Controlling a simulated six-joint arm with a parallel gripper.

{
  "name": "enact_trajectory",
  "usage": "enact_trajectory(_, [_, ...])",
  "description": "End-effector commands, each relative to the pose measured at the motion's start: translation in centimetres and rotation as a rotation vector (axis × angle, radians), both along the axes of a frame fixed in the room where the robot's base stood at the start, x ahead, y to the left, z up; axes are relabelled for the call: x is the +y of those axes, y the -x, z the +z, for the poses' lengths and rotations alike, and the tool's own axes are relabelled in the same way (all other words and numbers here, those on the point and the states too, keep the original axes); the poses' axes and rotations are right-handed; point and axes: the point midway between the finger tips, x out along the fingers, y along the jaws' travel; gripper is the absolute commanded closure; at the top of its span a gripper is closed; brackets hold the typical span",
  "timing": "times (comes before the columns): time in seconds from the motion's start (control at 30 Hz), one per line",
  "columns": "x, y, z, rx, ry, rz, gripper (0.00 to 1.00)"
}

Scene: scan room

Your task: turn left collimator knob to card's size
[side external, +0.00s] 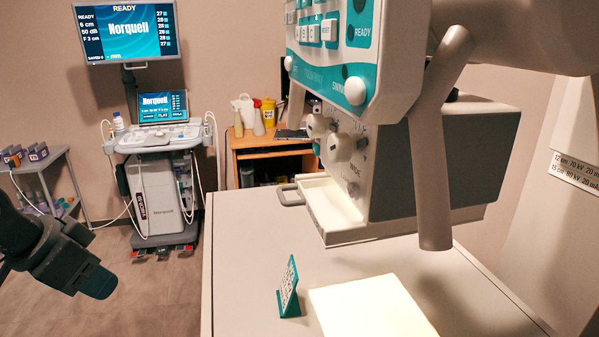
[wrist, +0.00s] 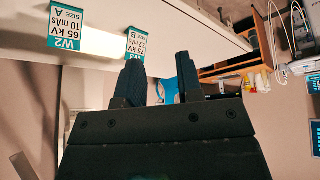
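The collimator housing (side external: 440,155) hangs over the table in the side view. Its front has a pale knob at left (side external: 317,125) and another pale knob (side external: 341,147) to its right. Their exact settings are too small to read. A teal-edged card (side external: 289,287) stands tilted on the table, its print unreadable there. The wrist view shows two cards upside down: one reads W2, 65 kV, 10 mAs, SIZE A (wrist: 65,28); the other reads 75 kV, 32 mAs, SIZE B (wrist: 139,42). My gripper (side external: 98,284) is at the lower left, away from the knobs. Its fingers (wrist: 162,80) are apart and empty.
The table (side external: 240,230) has a bright lit patch (side external: 370,308) beside the card. A teal control panel (side external: 330,60) hangs above the knobs, with a thick grey handle (side external: 437,150) at right. An ultrasound cart (side external: 160,160) and wooden desk (side external: 265,142) stand behind.

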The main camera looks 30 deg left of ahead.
Motion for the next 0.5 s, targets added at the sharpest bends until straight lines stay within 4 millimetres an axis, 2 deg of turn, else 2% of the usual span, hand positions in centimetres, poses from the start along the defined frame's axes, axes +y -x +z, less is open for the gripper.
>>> enact_trajectory(0.03, [-0.7,-0.3,0.3,0.008,0.049,0.011,0.62])
enact_trajectory(0.17, [-3.6,-1.7,1.8,0.044,0.282,0.072,0.49])
enact_trajectory(0.3, [-7.0,-4.2,4.7,0.103,0.61,0.174,0.36])
enact_trajectory(0.5, [-9.9,-8.6,9.6,0.2,1.075,0.347,0.36])
